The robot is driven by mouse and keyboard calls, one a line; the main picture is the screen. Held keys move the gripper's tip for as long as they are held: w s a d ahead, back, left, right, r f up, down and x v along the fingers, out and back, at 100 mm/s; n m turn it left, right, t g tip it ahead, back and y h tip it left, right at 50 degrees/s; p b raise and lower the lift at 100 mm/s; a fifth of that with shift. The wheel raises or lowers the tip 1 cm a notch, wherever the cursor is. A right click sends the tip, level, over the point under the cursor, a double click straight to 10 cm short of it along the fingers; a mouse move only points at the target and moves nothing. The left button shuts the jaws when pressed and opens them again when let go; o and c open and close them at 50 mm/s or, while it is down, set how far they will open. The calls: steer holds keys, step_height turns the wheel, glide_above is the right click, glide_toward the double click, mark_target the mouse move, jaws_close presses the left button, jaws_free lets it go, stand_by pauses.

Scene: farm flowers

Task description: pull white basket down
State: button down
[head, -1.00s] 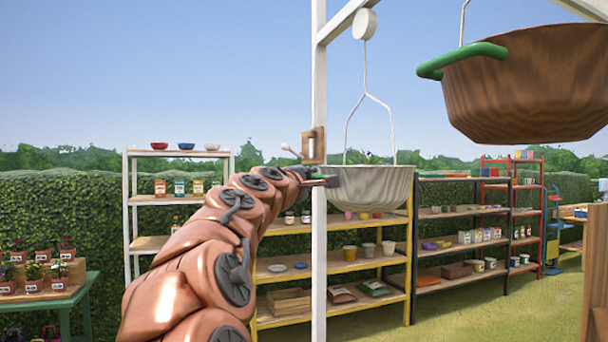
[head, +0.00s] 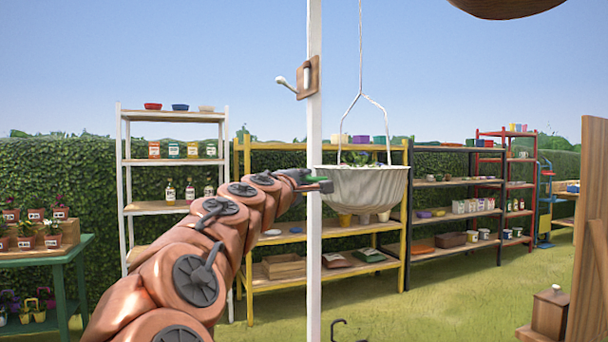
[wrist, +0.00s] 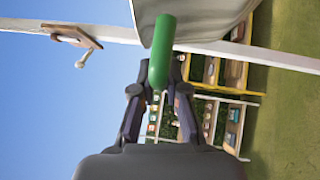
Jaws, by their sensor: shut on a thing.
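The white basket (head: 362,190) hangs from a cord and forked hanger (head: 361,80) beside a white post. It looks level, well above the ground. A green handle (head: 313,179) sticks out on its left side. My gripper (head: 308,184) reaches from the left and is shut on this handle. The wrist view shows the green handle (wrist: 161,55) running between my gripper's dark fingers (wrist: 160,98), with the pale basket side (wrist: 205,18) above. The basket's inside is mostly hidden. A brown basket (head: 507,8) shows only its bottom at the top right.
The white post (head: 314,250) stands just left of the basket and bears a wooden cleat (head: 308,77). Behind are a yellow shelf (head: 248,220), a white shelf (head: 170,207) and a dark shelf (head: 455,183). A green table (head: 75,255) stands left. Grass below the basket looks mostly clear.

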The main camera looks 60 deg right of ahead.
step_height(320, 180, down, 11)
steer(key=b, duration=0.7)
steer(key=shift+f, duration=0.1)
steer(key=c, duration=1.2)
jaws_free()
steer(key=a, duration=0.4)
steer(key=s+a+f, duration=0.1)
steer(key=a, duration=0.6)
steer(key=shift+s+a+f, duration=0.25)
steer(key=shift+s+a, duration=0.05)
steer(key=shift+a, duration=0.1)
